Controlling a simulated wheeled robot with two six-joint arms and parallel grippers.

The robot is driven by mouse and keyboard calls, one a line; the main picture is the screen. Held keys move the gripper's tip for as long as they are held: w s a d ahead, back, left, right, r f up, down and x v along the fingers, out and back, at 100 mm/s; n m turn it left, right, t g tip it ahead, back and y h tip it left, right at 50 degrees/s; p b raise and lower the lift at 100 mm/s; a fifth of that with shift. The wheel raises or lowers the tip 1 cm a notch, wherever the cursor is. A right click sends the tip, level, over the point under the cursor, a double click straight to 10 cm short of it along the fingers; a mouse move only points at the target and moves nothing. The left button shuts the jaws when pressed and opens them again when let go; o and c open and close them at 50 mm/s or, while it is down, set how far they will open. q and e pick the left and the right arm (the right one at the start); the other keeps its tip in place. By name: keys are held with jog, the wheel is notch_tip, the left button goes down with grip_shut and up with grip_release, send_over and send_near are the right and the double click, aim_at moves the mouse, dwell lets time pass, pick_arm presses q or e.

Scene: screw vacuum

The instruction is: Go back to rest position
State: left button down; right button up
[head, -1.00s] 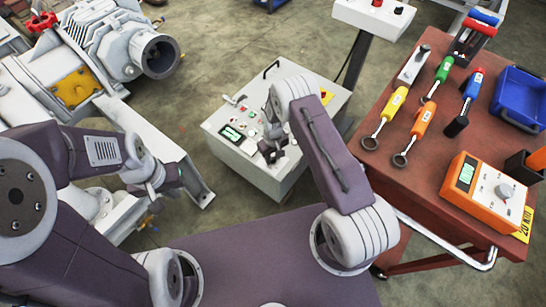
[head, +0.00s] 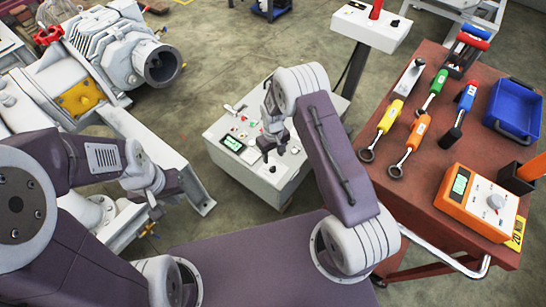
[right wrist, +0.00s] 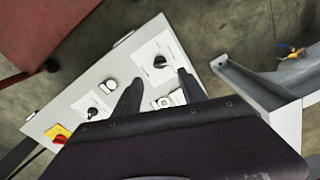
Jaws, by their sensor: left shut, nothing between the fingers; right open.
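My left gripper (head: 155,208) is shut and empty beside the white machine (head: 120,125) at the left of the head view. My right gripper (head: 275,150) is open over the white control box (head: 228,172). In the right wrist view, the two dark fingers of this gripper (right wrist: 160,92) stand apart with nothing held, in front of the box's panel (right wrist: 75,122). The panel has black knobs (right wrist: 160,62), white switches and a red and yellow button (right wrist: 58,133). I cannot tell the exact gap between the fingers and the panel.
A red-brown cart (head: 430,192) on the right carries wrenches, a blue bin (head: 513,108) and an orange meter (head: 480,203). A smaller white box on a post (head: 370,28) stands behind the control box.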

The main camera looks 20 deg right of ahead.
dwell(0.4)
jog(key=w+d+r+t, duration=0.15)
jog(key=w+r, duration=0.25)
jog(key=r, duration=0.6)
jog(key=s+d+r+m+t, duration=0.15)
jog(key=s+r, duration=0.25)
jog(key=r, duration=0.4)
jog(key=s+d+r+m+g, duration=0.1)
jog(key=s+r+m+g, duration=0.1)
jog(key=s, duration=1.6)
notch_tip(320, 180, up, 15)
jog(key=p, duration=1.5)
jog(key=shift+d, duration=0.1)
